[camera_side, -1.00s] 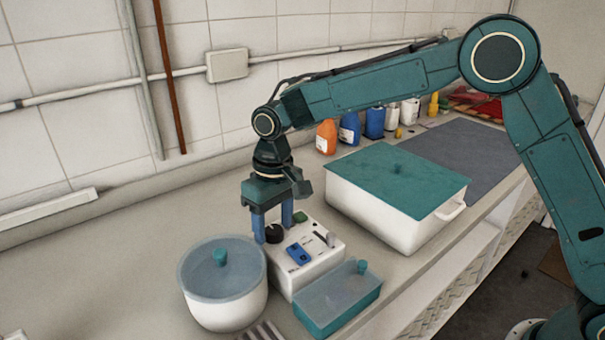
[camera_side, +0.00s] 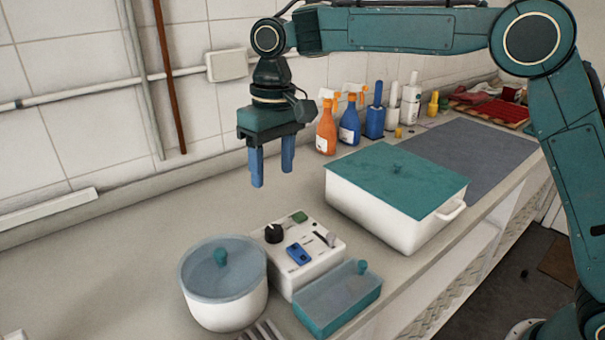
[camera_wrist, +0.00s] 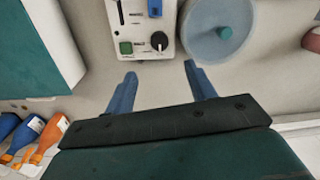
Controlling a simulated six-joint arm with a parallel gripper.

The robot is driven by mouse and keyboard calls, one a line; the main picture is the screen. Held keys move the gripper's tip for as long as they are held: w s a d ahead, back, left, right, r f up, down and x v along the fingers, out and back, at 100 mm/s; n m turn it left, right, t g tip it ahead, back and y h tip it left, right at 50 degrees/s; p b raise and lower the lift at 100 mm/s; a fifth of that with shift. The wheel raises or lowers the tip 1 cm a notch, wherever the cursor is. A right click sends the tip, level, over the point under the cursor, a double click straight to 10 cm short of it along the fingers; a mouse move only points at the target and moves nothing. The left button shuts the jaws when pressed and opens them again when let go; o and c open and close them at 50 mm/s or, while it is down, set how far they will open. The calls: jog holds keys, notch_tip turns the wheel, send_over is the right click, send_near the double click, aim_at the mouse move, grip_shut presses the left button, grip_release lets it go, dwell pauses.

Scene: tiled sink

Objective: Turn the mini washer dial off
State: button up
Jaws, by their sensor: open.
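The mini washer is a white control box (camera_side: 318,262) on the counter, with a black round dial (camera_side: 274,233), a green button, a blue rocker switch (camera_side: 298,253) and a slider on its top. In the wrist view the dial (camera_wrist: 159,41) sits on the box (camera_wrist: 142,25), with its pale pointer mark too small to read surely. My gripper (camera_side: 271,177) is open and empty, raised well above and behind the box. In the wrist view its blue fingers (camera_wrist: 160,80) are spread, apart from the dial.
A lidded round pot (camera_side: 222,305) stands left of the box. A teal lidded container (camera_side: 343,318) is at its front right. A large white bin with a teal lid (camera_side: 375,213) stands behind right. Spray bottles (camera_side: 327,135) line the wall.

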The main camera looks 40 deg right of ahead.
jog(key=shift+r, duration=0.75)
jog(key=s+d+r+m+t, duration=0.1)
jog(key=s+d+r, duration=0.2)
jog(key=s+d, duration=0.35)
jog(key=s+d+r+t, duration=0.2)
jog(key=s+d+r, duration=0.2)
jog(key=s+d, duration=0.3)
jog(key=s+d+f+t, duration=0.1)
jog(key=s+d+f, duration=0.1)
jog(key=s, duration=0.3)
jog(key=s+d+f+m+t, duration=0.1)
jog(key=s+d+f, duration=0.1)
jog(key=s, duration=0.4)
jog(key=s+d+f, duration=0.2)
jog(key=s+f, duration=0.1)
jog(key=s, duration=0.2)
jog(key=shift+s+d+f+t+h, duration=0.3)
jog(key=shift+s+d+t+h, duration=0.1)
